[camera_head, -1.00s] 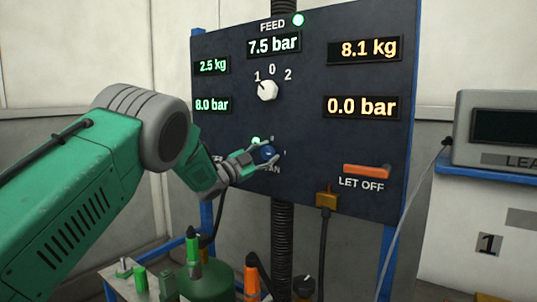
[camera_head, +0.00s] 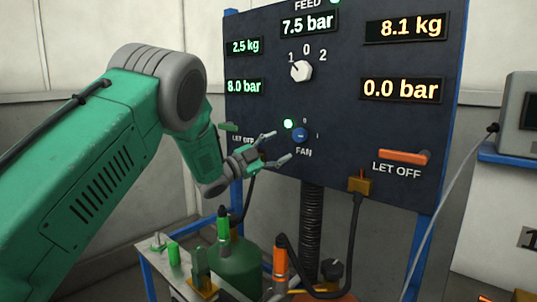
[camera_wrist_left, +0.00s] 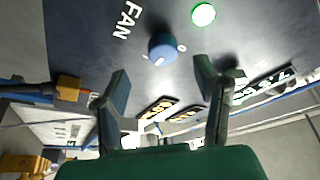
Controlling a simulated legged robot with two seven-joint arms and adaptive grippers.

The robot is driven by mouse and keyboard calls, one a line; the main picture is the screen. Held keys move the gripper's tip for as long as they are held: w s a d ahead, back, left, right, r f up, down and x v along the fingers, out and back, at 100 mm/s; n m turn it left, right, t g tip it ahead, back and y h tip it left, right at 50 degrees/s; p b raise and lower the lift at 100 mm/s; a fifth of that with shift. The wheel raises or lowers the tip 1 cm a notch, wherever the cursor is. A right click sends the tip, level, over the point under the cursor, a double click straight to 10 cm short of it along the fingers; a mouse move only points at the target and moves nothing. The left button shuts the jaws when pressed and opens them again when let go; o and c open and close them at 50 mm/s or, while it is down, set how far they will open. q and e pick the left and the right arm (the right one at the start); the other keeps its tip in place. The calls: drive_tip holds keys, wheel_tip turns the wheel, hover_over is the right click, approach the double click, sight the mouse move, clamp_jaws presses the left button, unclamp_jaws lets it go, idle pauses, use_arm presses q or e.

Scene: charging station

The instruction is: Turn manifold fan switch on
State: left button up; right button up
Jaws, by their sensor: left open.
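The fan switch (camera_head: 300,135) is a small blue round knob above the word FAN on the dark panel (camera_head: 340,110). A green lamp (camera_head: 288,124) beside it is lit. In the left wrist view the blue knob (camera_wrist_left: 162,48) shows a white pointer mark, and the lit lamp (camera_wrist_left: 203,14) is close by. My left gripper (camera_head: 279,147) is open, just left of and below the knob, and apart from it. Its two fingers (camera_wrist_left: 170,85) show nothing between them in the wrist view except the knob beyond. My right gripper is not in view.
A white feed knob (camera_head: 301,71) sits higher on the panel, with lit displays around it. An orange LET OFF handle (camera_head: 404,157) is at right. Below stand a green cylinder (camera_head: 236,268), orange- and green-handled valves and hoses.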

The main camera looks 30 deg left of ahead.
use_arm(q)
drive_tip(key=v, duration=0.4)
drive_tip(key=shift+a+f, duration=0.1)
drive_tip(key=shift+f, duration=0.1)
drive_tip(key=shift+r, duration=0.1)
